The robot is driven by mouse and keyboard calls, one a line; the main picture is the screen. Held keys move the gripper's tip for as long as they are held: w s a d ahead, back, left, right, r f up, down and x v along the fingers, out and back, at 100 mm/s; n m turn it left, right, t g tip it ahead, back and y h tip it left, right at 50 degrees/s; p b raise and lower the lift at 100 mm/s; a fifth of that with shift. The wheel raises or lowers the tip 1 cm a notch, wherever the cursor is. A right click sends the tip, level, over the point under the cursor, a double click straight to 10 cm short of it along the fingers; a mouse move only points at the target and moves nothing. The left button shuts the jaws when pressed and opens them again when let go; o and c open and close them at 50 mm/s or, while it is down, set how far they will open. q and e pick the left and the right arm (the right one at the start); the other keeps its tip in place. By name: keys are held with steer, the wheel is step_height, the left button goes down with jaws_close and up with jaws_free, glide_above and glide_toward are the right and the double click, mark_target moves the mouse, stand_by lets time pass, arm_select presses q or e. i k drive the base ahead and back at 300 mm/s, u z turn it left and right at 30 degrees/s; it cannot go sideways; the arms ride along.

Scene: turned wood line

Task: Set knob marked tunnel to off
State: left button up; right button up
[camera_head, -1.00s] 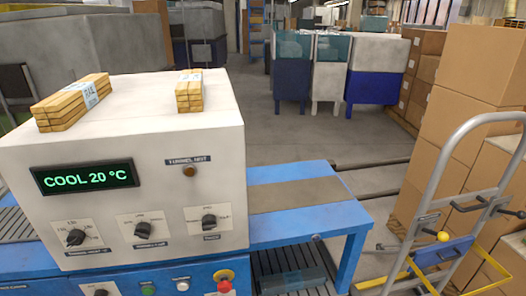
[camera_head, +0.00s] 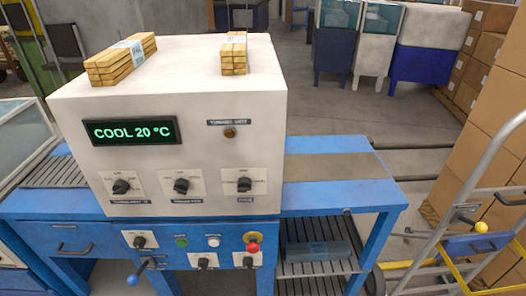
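A white control box (camera_head: 80,165) has a green display (camera_head: 130,132) reading "COOL 20 °C". Below it are three black knobs on white plates: a left knob (camera_head: 121,186), a middle knob (camera_head: 181,186) and a right knob (camera_head: 244,184). Their small labels are too blurred to read surely, so I cannot tell which is marked tunnel. Further black knobs sit on the blue panel below: one at left (camera_head: 139,241), one in the middle (camera_head: 203,262) and one at right (camera_head: 248,261). An amber lamp (camera_head: 229,132) sits under a dark label. Neither gripper is in view.
The blue panel carries a green button (camera_head: 181,241), a white button (camera_head: 213,241) and a red emergency button (camera_head: 252,246). Wood bundles (camera_head: 122,60) lie on the box. A hand truck (camera_head: 470,210) and cardboard boxes (camera_head: 490,130) stand at right.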

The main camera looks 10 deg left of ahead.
mark_target(139, 242)
steer(key=u, duration=0.9)
steer(key=k, duration=0.4)
steer(key=u, duration=0.55)
steer(key=i, duration=0.45)
steer(key=u, duration=1.4)
steer(key=i, duration=2.1)
steer(key=z, duration=2.1)
